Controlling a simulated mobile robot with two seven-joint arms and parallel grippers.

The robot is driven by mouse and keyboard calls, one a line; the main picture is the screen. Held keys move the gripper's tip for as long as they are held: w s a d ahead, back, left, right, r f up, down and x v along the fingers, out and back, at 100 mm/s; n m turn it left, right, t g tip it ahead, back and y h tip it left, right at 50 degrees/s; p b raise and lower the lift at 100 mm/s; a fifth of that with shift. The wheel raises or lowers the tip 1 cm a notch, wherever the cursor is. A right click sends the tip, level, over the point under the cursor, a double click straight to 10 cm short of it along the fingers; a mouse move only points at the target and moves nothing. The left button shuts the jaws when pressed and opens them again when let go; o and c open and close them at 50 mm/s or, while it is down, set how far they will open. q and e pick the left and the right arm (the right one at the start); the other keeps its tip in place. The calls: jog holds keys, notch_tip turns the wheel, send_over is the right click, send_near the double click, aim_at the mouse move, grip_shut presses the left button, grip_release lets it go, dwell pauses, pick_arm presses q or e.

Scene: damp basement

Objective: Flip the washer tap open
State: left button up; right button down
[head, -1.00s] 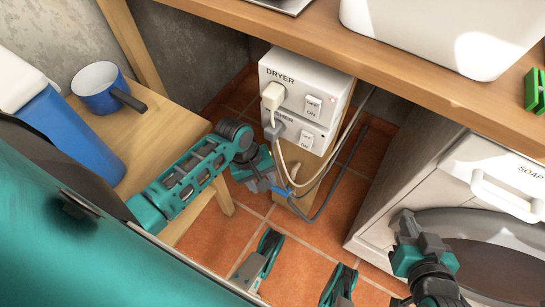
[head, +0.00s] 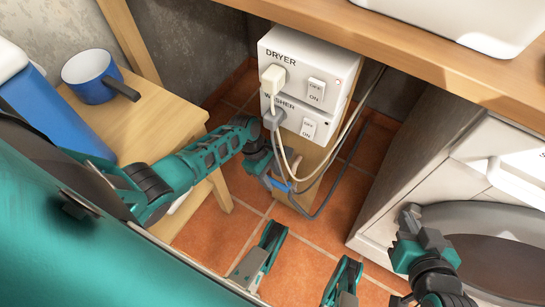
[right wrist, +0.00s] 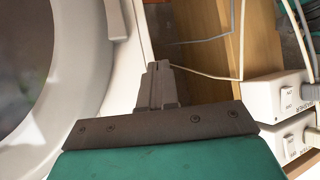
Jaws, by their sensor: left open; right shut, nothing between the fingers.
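I cannot make out a washer tap for certain. A small blue piece (head: 281,185) shows low in front of the wooden post, among the cables; I cannot tell whether it is a tap lever or a cable fitting. My left gripper (head: 268,174) is open and close beside this piece, below the socket boxes; its fingers are partly hidden. My right gripper (head: 411,217) is shut and empty in front of the washer door (head: 490,240). It also shows shut in the right wrist view (right wrist: 158,70).
The dryer box (head: 300,65) and washer box (head: 290,118) are fixed to the wooden post, each with a plug and switch. Loose cables (head: 325,205) hang below. A small table with a blue pot (head: 90,78) stands left; a worktop (head: 430,50) overhangs the right.

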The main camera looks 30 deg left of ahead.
pick_arm(q)
jog(key=shift+d+f, duration=0.25)
jog(key=shift+f, duration=0.25)
grip_shut()
dwell(0.4)
